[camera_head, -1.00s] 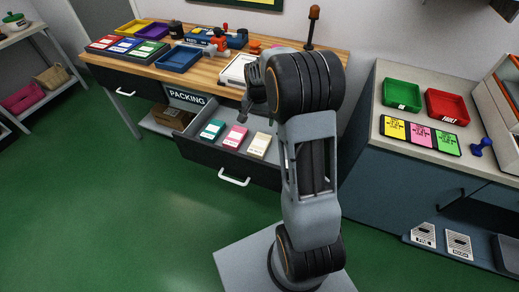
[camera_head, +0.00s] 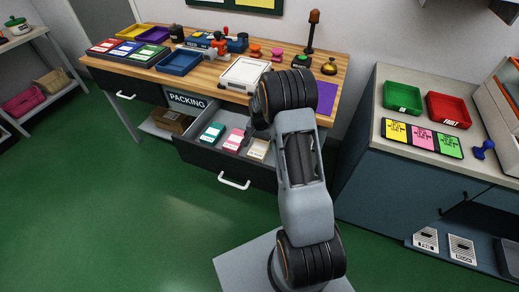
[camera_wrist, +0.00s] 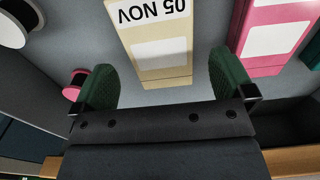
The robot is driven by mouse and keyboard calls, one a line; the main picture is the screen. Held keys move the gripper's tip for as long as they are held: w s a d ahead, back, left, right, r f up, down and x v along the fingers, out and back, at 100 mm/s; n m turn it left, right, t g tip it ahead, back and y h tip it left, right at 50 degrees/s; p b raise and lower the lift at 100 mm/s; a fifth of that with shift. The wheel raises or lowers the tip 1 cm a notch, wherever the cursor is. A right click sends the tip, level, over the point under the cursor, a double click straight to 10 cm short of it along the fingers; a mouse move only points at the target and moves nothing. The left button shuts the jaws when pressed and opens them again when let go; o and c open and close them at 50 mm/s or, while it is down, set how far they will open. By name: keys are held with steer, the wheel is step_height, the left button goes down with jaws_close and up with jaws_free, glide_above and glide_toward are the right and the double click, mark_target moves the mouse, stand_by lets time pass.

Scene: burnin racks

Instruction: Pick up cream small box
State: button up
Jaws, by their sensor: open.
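The cream small box (camera_head: 258,149) lies in the open drawer at the right of a row of small boxes. In the wrist view the cream box (camera_wrist: 150,48), with a white label reading "05 NOV", shows between and beyond the two green finger pads. My gripper (camera_wrist: 165,82) is open and empty, just short of the box's near end. In the head view my gripper (camera_head: 247,138) is low over the drawer, partly hidden by my arm, beside the cream box.
A pink box (camera_head: 233,139) and a teal box (camera_head: 211,132) lie left of the cream one in the drawer (camera_head: 190,150). The pink box is close to one finger in the wrist view (camera_wrist: 270,35). The wooden bench (camera_head: 215,75) with trays stands above.

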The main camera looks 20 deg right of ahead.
mark_target(260, 146)
step_height(260, 146, down, 4)
steer(key=shift+f, duration=0.1)
steer(key=c, duration=1)
